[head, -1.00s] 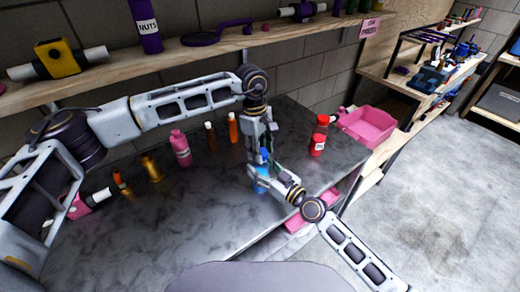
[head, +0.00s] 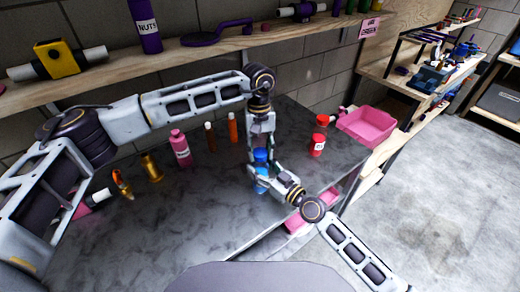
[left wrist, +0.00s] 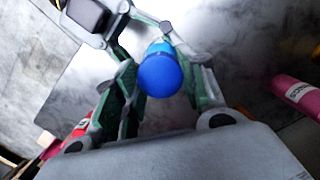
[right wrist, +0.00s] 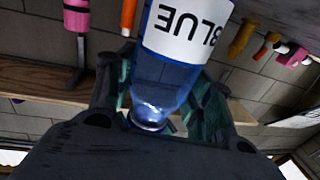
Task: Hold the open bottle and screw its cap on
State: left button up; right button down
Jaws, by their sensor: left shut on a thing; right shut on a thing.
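My right gripper (head: 268,182) is shut on the blue bottle (head: 261,188) and holds it roughly upright. In the right wrist view the bottle (right wrist: 185,50) shows upside down, see-through blue with a white label reading BLUE. My left gripper (head: 262,135) is above it, pointing down, shut on the blue cap (head: 261,155). In the left wrist view the round blue cap (left wrist: 160,72) sits between the fingers. The cap is directly over the bottle's top. The bottle's mouth is hidden, so I cannot tell whether the threads engage.
A pink bottle (head: 180,147), an orange bottle (head: 232,128) and a gold bottle (head: 151,168) stand on the dark table (head: 190,220). Red containers (head: 318,146) are at the right, near a pink bin (head: 366,126). A wooden shelf (head: 120,75) runs behind.

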pick_arm(q)
jog(key=m, duration=0.5)
jog(key=shift+m+y, duration=0.3)
jog(key=m, duration=0.5)
jog(key=shift+y, duration=0.3)
jog(key=o, duration=0.7)
jog(key=shift+r, duration=0.1)
jog(key=shift+r, duration=2.15)
